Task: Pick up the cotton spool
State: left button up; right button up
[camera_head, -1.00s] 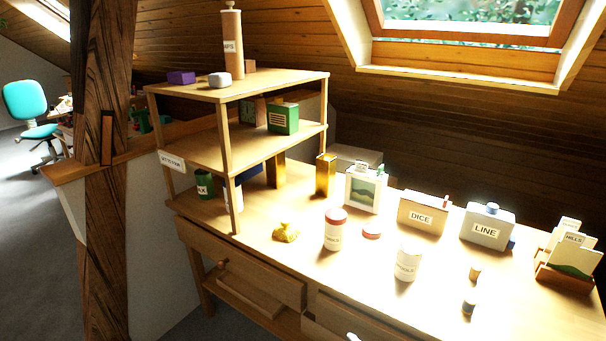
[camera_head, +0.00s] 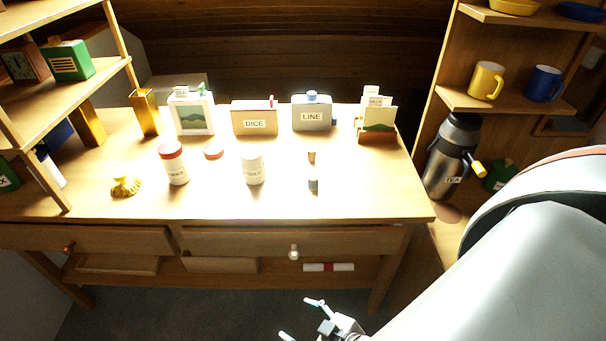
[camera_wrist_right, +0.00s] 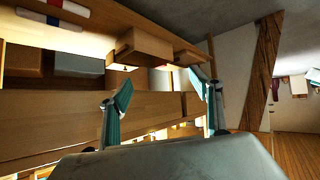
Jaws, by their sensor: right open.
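Two small upright pieces stand on the desk (camera_head: 365,200) right of centre in the head view. One is a tan-brown piece (camera_head: 312,157); nearer the front edge is a grey-blue piece with a pale top (camera_head: 313,185). Either may be the cotton spool; they are too small to tell. My right gripper (camera_head: 301,318) is open and empty, low in front of the desk and below its top, well apart from both pieces. The right wrist view shows its spread fingers (camera_wrist_right: 160,90) facing the desk's underside and shelf. My left gripper is out of view.
A white labelled jar (camera_head: 254,168), a red-lidded jar (camera_head: 174,165) and a yellow object (camera_head: 125,187) stand left of the small pieces. The DICE box (camera_head: 254,117), LINE container (camera_head: 312,113) and card holder (camera_head: 376,134) stand behind. A flask (camera_head: 452,155) is at right.

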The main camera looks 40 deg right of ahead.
aim_at(313, 179)
jog(key=z, duration=0.4)
jog(key=i+z, duration=0.15)
jog(key=z, duration=0.6)
jog(key=i+j, duration=0.05)
